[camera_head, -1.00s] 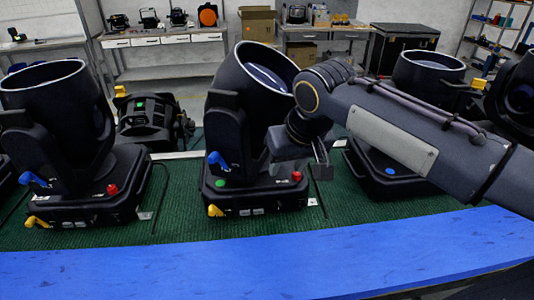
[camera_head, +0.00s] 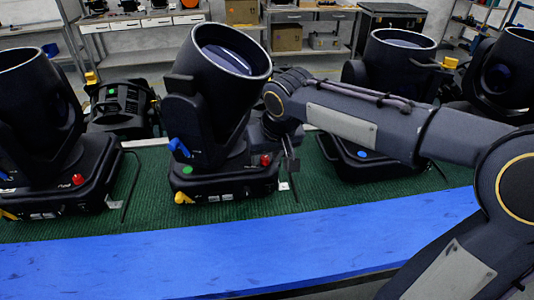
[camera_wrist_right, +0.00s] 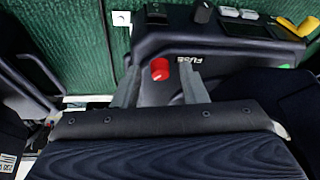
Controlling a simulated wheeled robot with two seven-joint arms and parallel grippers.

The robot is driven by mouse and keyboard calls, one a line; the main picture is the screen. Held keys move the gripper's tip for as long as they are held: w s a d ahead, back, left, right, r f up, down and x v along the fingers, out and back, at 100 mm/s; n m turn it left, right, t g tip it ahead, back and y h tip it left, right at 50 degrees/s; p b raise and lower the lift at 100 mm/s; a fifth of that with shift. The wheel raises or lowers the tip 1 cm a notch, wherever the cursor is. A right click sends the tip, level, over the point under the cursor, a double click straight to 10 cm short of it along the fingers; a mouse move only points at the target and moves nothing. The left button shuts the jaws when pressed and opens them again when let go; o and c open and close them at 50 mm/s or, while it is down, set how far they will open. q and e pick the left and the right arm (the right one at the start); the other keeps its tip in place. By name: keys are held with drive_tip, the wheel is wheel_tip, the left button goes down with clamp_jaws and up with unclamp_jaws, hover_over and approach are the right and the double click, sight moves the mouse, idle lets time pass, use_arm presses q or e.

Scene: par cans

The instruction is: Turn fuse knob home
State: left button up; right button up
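The red fuse knob (camera_head: 265,160) stands on the front right of the middle lamp's base (camera_head: 225,185). In the right wrist view the knob (camera_wrist_right: 160,68) sits beside a white "FUSE" label (camera_wrist_right: 197,57) on the dark base. My right gripper (camera_wrist_right: 160,82) is open, with one finger on each side of the knob and a gap to both. In the head view my right gripper (camera_head: 290,160) is just right of the knob, partly hidden by its own wrist. My left gripper is not in view.
The middle lamp's tilted barrel (camera_head: 215,85) rises close to my right wrist. Similar lamps stand left (camera_head: 45,130) and right (camera_head: 395,75) on the green mat (camera_head: 310,195). A blue strip (camera_head: 250,250) along the front is clear. A yellow lever (camera_wrist_right: 298,27) is on the same base.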

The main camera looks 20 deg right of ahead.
clamp_jaws()
drive_tip(key=shift+n, duration=0.4)
drive_tip(key=n, duration=0.1)
drive_tip(key=n+y, duration=0.1)
drive_tip(key=n+p, duration=0.1)
drive_tip(key=shift+d+r+n+g+y, duration=0.1)
drive_tip(key=shift+d+n+g+y, duration=0.15)
drive_tip(key=shift+n+g+y, duration=0.05)
drive_tip(key=n, duration=0.1)
drive_tip(key=n+y, duration=0.1)
drive_tip(key=n, duration=0.1)
drive_tip(key=n+g, duration=0.1)
drive_tip(key=shift+w+d+n+y+p, duration=0.15)
drive_tip(key=shift+w+n+y+p, duration=0.15)
drive_tip(key=shift+p, duration=0.1)
drive_tip(key=n, duration=0.2)
drive_tip(key=n+g, duration=0.1)
drive_tip(key=n, duration=0.1)
drive_tip(key=shift+w+d+n+g+y+p, duration=0.1)
drive_tip(key=shift+n+g+y+p, duration=0.2)
drive_tip(key=shift+y+p, duration=0.1)
drive_tip(key=shift+w+n+g+p, duration=0.2)
drive_tip(key=shift+n+g+p, duration=0.6)
drive_tip(key=shift+n, duration=1.4)
